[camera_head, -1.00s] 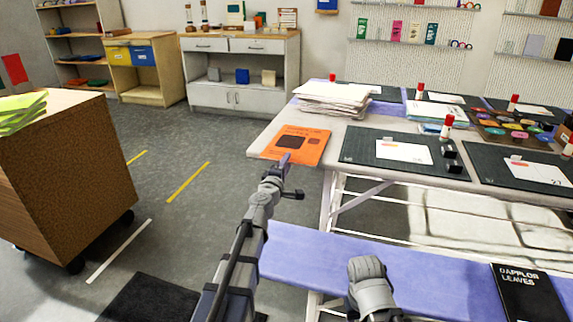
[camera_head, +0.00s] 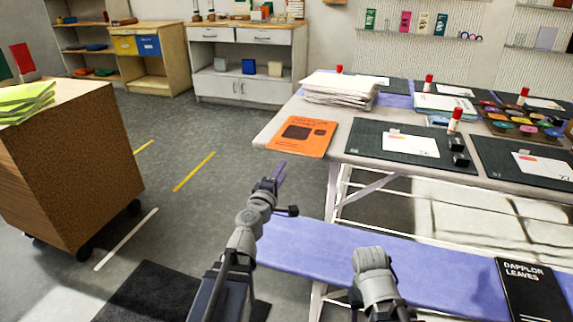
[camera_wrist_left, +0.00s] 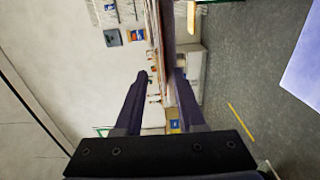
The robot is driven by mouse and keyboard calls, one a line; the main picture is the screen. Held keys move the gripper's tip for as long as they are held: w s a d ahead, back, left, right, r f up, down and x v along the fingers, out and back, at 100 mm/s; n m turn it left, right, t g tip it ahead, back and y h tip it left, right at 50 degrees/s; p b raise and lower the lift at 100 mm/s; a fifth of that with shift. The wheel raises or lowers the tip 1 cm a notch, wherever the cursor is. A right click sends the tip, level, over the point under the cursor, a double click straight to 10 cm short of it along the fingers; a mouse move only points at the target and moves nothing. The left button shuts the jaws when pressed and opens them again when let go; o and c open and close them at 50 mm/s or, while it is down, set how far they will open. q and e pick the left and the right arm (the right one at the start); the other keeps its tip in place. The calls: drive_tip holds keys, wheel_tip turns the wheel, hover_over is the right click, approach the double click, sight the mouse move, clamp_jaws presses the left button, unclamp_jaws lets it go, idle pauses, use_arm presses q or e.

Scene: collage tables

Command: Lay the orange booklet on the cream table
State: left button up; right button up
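The orange booklet (camera_head: 318,146) lies flat at the near left corner of the cream table (camera_head: 345,168), cover with dark printed shapes facing up. My left gripper (camera_head: 279,173) is just in front of and below that corner, apart from the booklet. In the left wrist view my left gripper (camera_wrist_left: 160,78) has its two fingers apart with nothing held between them. I cannot make out the booklet in that view. A grey part of my right arm shows at the bottom of the head view, but its gripper is not visible.
A paper stack (camera_head: 340,89) stands behind the booklet. A dark cutting mat (camera_head: 375,155) lies to its right. A lilac bench (camera_head: 320,248) runs below the table front, with a black book (camera_head: 530,290) on it. A wooden cabinet (camera_head: 70,165) stands left; the floor between is clear.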

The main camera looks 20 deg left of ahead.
use_arm(q)
drive_tip(key=shift+s, duration=0.4)
